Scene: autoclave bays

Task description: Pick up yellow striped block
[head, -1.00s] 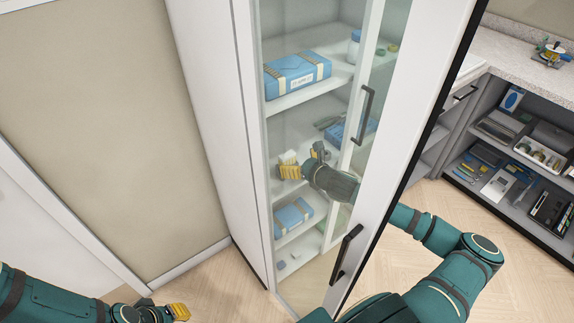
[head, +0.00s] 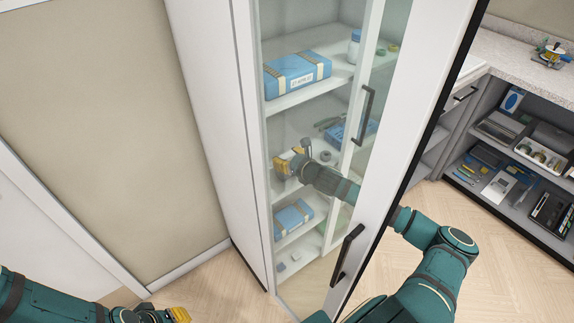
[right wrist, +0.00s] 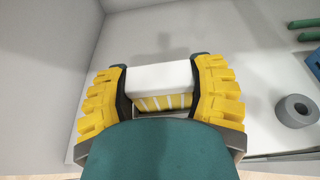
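The striped block (right wrist: 163,102) shows in the right wrist view as a white face with a yellow, white-striped face below it. It lies between the fingers of my right gripper (right wrist: 159,80), with a dark pad close against each side. I cannot tell whether the pads press on it. In the head view the right gripper (head: 289,162) is inside the tall cabinet, at the middle shelf, and largely hides the block. My left gripper (head: 180,314) is at the bottom left, cut by the frame edge; its fingers do not show clearly.
The cabinet (head: 208,130) has a glass door with a black handle (head: 350,250). A blue box (head: 298,76) sits on the upper shelf, another (head: 293,216) below. A grey ring (right wrist: 295,111) lies right of the gripper. The cabinet wall is close on the left.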

